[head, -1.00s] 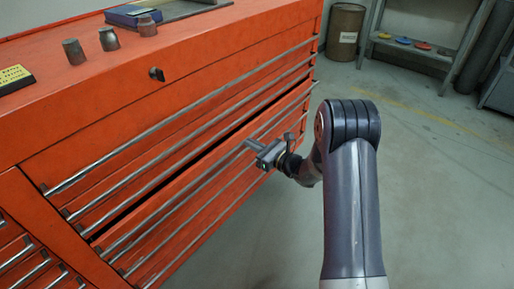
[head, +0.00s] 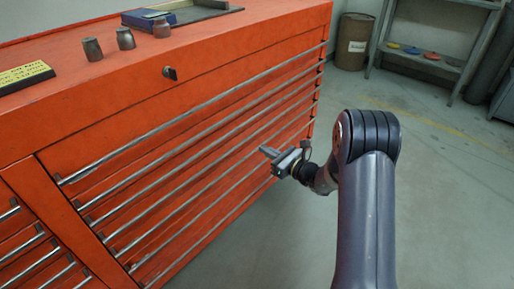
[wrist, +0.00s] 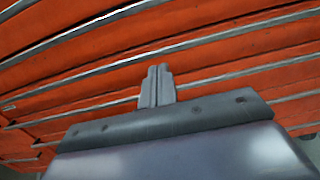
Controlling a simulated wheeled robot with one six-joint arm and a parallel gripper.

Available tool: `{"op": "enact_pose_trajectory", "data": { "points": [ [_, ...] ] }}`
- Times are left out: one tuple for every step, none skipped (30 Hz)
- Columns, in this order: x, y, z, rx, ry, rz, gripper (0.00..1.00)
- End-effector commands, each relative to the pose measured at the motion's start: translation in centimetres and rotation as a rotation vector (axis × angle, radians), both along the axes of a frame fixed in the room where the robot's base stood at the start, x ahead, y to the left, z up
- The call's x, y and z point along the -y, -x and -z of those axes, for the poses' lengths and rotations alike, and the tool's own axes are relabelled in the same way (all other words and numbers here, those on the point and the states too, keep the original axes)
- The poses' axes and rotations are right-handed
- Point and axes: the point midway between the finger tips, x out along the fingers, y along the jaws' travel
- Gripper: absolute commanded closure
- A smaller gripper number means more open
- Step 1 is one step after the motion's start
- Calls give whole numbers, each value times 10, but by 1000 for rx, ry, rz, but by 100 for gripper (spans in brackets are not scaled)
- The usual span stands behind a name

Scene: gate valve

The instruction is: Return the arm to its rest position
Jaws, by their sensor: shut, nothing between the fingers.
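My gripper (head: 268,152) is shut and empty at the end of my bent arm, in front of the lower drawers of the red tool cabinet (head: 120,125). In the wrist view, the two fingers (wrist: 158,72) are together and point toward the drawer fronts and bar handles. I cannot tell the exact gap between the fingertips and the nearest handle. The drawer fronts look flush, with no dark opening along them.
On the cabinet top are several small grey metal pieces (head: 126,39), a blue box (head: 148,18) and a yellow-black sign (head: 24,76). A brown drum (head: 354,42) and a shelf (head: 440,68) stand at the back. The floor to the right is clear.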

Motion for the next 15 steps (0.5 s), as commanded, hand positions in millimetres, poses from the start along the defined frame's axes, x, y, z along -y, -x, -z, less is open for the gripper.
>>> {"op": "enact_pose_trajectory", "data": {
  "points": [
    [12,8,-4,-3,-1,4,100],
    [18,12,-3,-4,0,4,100],
    [25,18,-4,-2,0,5,100],
    [30,22,-3,-4,0,4,100],
    [35,25,-3,-2,0,4,100],
    [40,30,-3,-2,0,4,100],
    [44,33,-3,-1,0,3,100],
    [48,36,-3,-1,0,3,100],
    [52,39,-2,-1,-1,2,100],
    [54,41,-2,-2,0,2,100],
    [57,43,-2,-2,0,2,100],
    [59,45,-1,-1,0,1,100],
    [60,46,-1,-1,1,1,100],
    [61,47,-1,-1,1,0,100],
    [62,48,-1,0,0,0,100]
  ]
}}
